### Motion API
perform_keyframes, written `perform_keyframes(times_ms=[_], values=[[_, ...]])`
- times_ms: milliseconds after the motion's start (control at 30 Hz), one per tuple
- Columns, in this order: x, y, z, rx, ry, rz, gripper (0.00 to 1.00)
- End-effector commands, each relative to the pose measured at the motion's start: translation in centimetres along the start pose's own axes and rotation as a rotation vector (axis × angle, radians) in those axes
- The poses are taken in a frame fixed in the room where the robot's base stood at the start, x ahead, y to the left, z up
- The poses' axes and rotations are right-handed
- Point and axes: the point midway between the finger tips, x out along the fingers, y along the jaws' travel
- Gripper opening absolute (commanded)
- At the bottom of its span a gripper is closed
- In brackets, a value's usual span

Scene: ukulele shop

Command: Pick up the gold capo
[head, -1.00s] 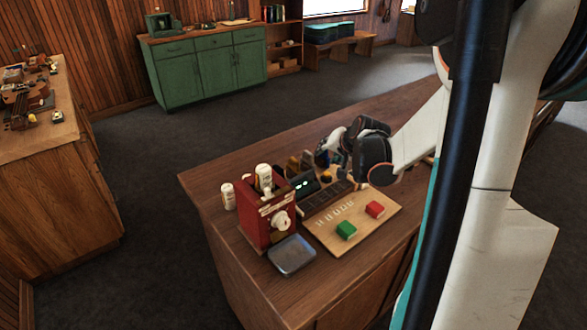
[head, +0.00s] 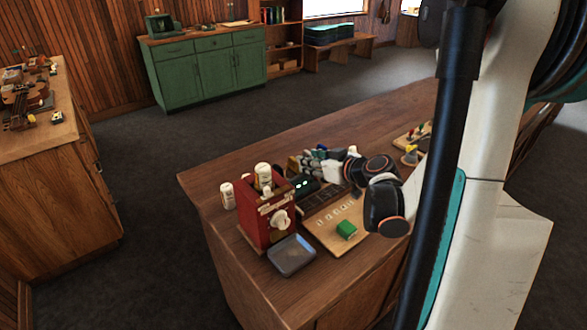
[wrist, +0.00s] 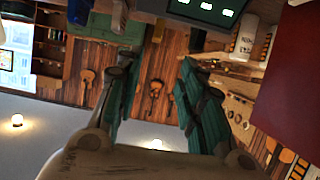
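A small gold-brown piece (head: 293,164), which looks like the gold capo, stands on the wooden counter behind the red box, partly hidden by my gripper. My gripper (head: 312,160) is low over the counter, right beside it; its tips mix with the small items there. I cannot make out the gold capo for certain in the wrist view.
The red box (head: 267,215), with bottles on and beside it, stands left of my gripper. A dark device with a lit screen (head: 305,185) is close in front.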

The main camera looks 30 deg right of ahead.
Motion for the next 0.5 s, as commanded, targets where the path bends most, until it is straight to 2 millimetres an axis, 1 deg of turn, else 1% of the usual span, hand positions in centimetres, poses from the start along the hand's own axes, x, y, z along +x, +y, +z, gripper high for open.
perform_keyframes(times_ms=[33,200,333,500], values=[[1.2,-0.1,0.2,0.0,0.0,-0.003,0.36],[4.5,-0.1,0.2,0.0,-0.001,-0.004,0.36],[6.2,0.0,0.2,0.001,-0.001,-0.002,0.36],[7.0,0.1,0.2,0.002,-0.001,0.0,0.36]])
